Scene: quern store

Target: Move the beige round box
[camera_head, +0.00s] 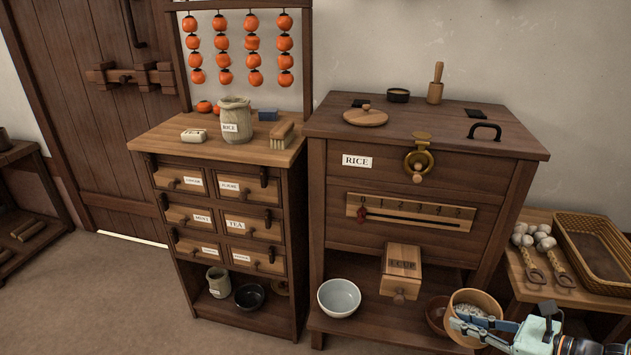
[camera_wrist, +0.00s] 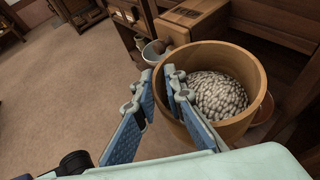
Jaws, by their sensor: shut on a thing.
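The beige round box (camera_head: 482,298) is an open, round wooden tub at the lower right of the head view, in front of the low shelf of the rice chest. It looks tilted in that view. In the wrist view the box (camera_wrist: 237,58) fills the right middle, with a heap of pale speckled grains (camera_wrist: 220,96) inside. My gripper (camera_head: 482,330) reaches it from the right in the head view. In the wrist view my gripper (camera_wrist: 162,88) is shut on the near side wall, one finger inside and one outside. Whether the base touches anything is hidden.
A reddish-brown bowl (camera_head: 436,313) stands close behind the box. A pale bowl (camera_head: 339,297) and a wooden drawer-like measure box (camera_head: 401,272) are left of it on the rice chest (camera_head: 335,220). A side table (camera_head: 565,293) with a basket (camera_head: 590,250) stands right. Floor at left is clear.

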